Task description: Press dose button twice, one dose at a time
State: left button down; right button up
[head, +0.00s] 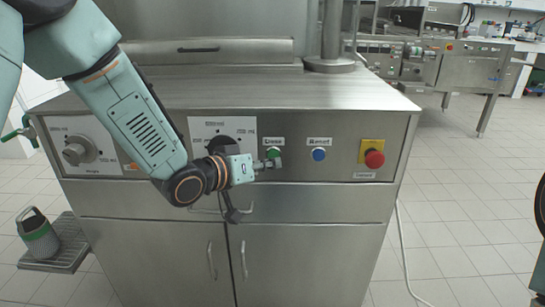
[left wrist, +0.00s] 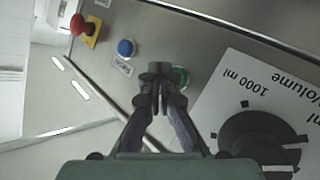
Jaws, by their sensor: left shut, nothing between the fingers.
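The green dose button (head: 273,152) is on the steel front panel, under a small label, right of the volume dial. My left gripper (head: 271,164) is shut and empty, its tips at the lower edge of the green button in the head view. In the left wrist view the shut fingertips (left wrist: 160,72) are beside the green button (left wrist: 181,76) and partly cover it. I cannot tell whether they touch it. My right gripper is not in view.
A blue button (head: 319,154) and a red emergency stop (head: 374,158) are right of the green button. A dial (head: 78,151) is at the panel's left.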

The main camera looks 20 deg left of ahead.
pick_arm(q)
jog(key=shift+w, duration=0.1)
dwell(0.6)
jog(key=shift+w+a+p, duration=0.15)
jog(key=shift+w+p, duration=0.15)
jog(key=shift+w, duration=0.05)
jog(key=shift+w+a, duration=0.1)
jog(key=shift+w, duration=0.15)
dwell(0.6)
jog(key=shift+s, duration=0.1)
jog(key=shift+s+d+p, duration=0.25)
jog(key=shift+s+p, duration=0.15)
jog(key=shift+s, duration=0.2)
jog(key=s+d+p, duration=0.1)
jog(key=s, duration=0.4)
jog(key=shift+s+d, duration=0.3)
jog(key=shift+s, duration=0.1)
